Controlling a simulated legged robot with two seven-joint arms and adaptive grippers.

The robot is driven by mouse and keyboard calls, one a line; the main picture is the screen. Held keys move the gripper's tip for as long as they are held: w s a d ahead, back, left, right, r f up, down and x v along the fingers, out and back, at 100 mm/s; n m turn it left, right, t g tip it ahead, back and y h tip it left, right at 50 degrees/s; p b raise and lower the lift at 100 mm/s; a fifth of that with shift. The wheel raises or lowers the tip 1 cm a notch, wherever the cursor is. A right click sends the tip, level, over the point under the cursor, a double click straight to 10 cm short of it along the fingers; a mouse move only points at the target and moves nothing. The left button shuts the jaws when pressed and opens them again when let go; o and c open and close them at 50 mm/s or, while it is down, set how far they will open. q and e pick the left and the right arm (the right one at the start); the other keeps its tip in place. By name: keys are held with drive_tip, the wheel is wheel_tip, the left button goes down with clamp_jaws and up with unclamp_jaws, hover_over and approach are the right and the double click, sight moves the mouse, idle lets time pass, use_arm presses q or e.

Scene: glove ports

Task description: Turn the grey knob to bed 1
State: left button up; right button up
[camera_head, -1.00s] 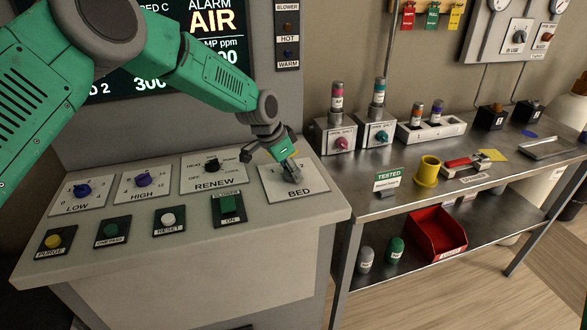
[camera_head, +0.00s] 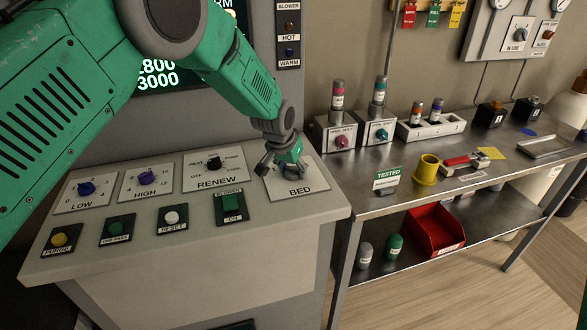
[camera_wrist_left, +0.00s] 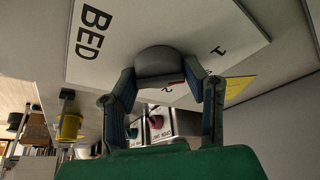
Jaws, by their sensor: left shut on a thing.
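The grey knob (camera_wrist_left: 157,60) is a rounded piece on the white BED plate (camera_head: 312,187), at the right end of the console. In the head view my gripper mostly hides it. My left gripper (camera_head: 277,168) is down at the plate. In the left wrist view its two fingers sit on either side of the knob, shut on it. The BED plate also shows there (camera_wrist_left: 115,65), with a printed 1 to the right of the knob. I cannot tell exactly which mark the knob points to. My right gripper is not in view.
The LOW (camera_head: 86,188) and HIGH (camera_head: 147,177) knobs lie farther left. A steel bench (camera_head: 400,207) with several items stands to the right.

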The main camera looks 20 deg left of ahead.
use_arm(q)
drive_tip(key=shift+s+f, duration=0.35)
drive_tip(key=shift+f, duration=0.05)
drive_tip(key=o, duration=1.1)
drive_tip(key=shift+o, duration=0.2)
drive_tip(key=shift+r, duration=0.1)
drive_tip(key=shift+w+r, duration=0.15)
drive_tip(key=shift+w, duration=0.05)
drive_tip(key=shift+r, duration=0.25)
drive_tip(key=v, duration=1.1)
drive_tip(key=shift+r, duration=0.1)
